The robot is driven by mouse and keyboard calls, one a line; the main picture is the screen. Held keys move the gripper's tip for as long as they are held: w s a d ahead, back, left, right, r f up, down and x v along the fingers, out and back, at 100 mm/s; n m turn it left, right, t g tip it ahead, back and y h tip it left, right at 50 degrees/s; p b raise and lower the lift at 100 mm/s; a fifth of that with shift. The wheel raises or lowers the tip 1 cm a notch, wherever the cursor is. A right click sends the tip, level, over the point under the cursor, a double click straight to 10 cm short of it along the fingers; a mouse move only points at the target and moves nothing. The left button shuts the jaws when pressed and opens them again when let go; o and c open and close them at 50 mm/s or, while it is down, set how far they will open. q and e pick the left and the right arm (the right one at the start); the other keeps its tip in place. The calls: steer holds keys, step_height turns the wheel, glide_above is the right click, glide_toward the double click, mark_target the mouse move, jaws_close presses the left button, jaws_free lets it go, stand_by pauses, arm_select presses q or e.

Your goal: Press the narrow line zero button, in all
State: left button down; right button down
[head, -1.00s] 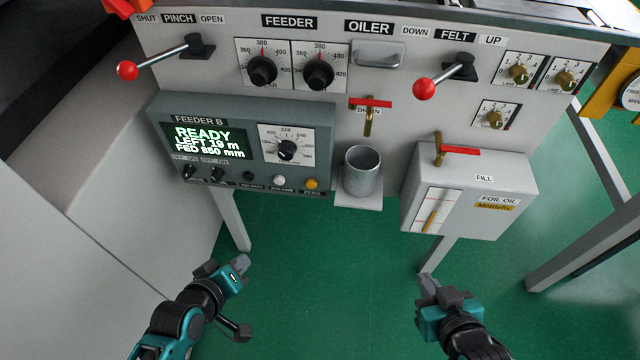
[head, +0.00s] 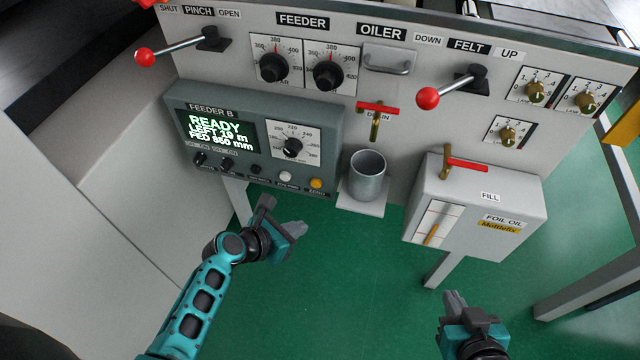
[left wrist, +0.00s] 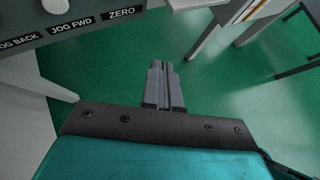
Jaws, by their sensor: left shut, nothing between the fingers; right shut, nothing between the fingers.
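The zero button is the orange-yellow button (head: 316,183) at the right end of the bottom row on the grey FEEDER B box (head: 335,130). Its ZERO label (left wrist: 122,13) shows at the upper left of the left wrist view; the button itself is out of that picture. The box's screen (head: 217,131) reads READY, LEFT 19 m, FED 850 mm. My left gripper (head: 300,228) is shut and empty, below the button and apart from it. It also shows in the left wrist view (left wrist: 159,68). My right gripper (head: 454,298) is shut and empty, low at the right below the oil box.
A white button (head: 285,176) sits just left of the orange one. A metal cup (head: 368,176) on a small shelf stands close to its right. The white oil box (head: 478,205) hangs further right. Green floor (head: 350,290) lies open below.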

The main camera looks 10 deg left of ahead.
mark_target(316, 183)
arm_select(q)
steer(key=shift+w, duration=0.1)
steer(key=w+b, duration=0.3)
steer(key=w, duration=0.5)
steer(key=shift+w+d, duration=0.15)
steer(key=shift+w, duration=0.15)
stand_by(1.1)
steer(key=shift+w, duration=0.1)
stand_by(0.9)
steer(key=shift+w, duration=0.3)
